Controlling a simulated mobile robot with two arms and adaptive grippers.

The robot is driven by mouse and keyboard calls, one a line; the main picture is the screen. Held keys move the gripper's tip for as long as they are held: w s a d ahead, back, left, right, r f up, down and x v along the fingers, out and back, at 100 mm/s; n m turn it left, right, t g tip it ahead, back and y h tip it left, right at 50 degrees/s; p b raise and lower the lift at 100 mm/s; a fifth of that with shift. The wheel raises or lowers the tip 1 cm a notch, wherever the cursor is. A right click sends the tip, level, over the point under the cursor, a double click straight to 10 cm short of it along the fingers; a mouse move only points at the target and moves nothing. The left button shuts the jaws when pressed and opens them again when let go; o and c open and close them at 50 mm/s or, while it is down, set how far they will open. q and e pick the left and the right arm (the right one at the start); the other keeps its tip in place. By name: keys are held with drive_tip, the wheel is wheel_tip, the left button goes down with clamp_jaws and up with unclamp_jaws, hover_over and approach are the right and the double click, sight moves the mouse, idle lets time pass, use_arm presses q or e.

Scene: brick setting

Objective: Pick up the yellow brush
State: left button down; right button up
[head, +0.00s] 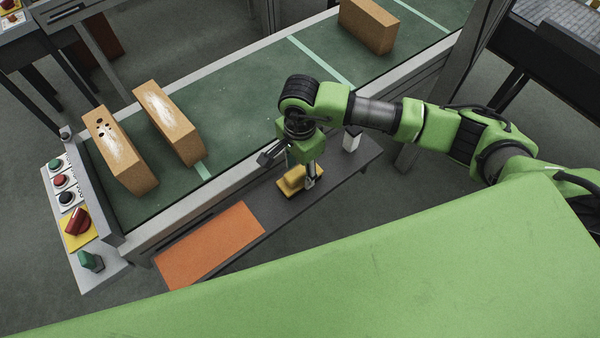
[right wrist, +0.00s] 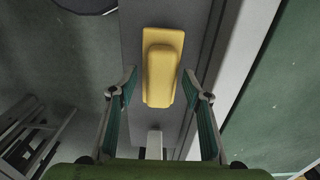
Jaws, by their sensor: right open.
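The yellow brush (head: 292,184) lies on the narrow dark shelf (head: 335,178) along the near side of the conveyor. In the right wrist view the brush (right wrist: 161,72) shows from above, with its raised block lengthwise in the picture. My right gripper (head: 289,168) is open just above the brush and points down. In the right wrist view its two fingers (right wrist: 159,86) are on either side of the brush's near part, with gaps on both sides. The gripper is empty. My left gripper is not in view.
An orange mat (head: 212,245) lies on the shelf to the left, and a small white-and-dark object (head: 351,139) stands at its right. The green conveyor (head: 240,90) behind carries bricks (head: 119,150). A button panel (head: 68,200) is at the far left.

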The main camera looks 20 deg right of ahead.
drive_tip(key=shift+f, duration=0.1)
drive_tip(key=shift+c, duration=0.7)
clamp_jaws()
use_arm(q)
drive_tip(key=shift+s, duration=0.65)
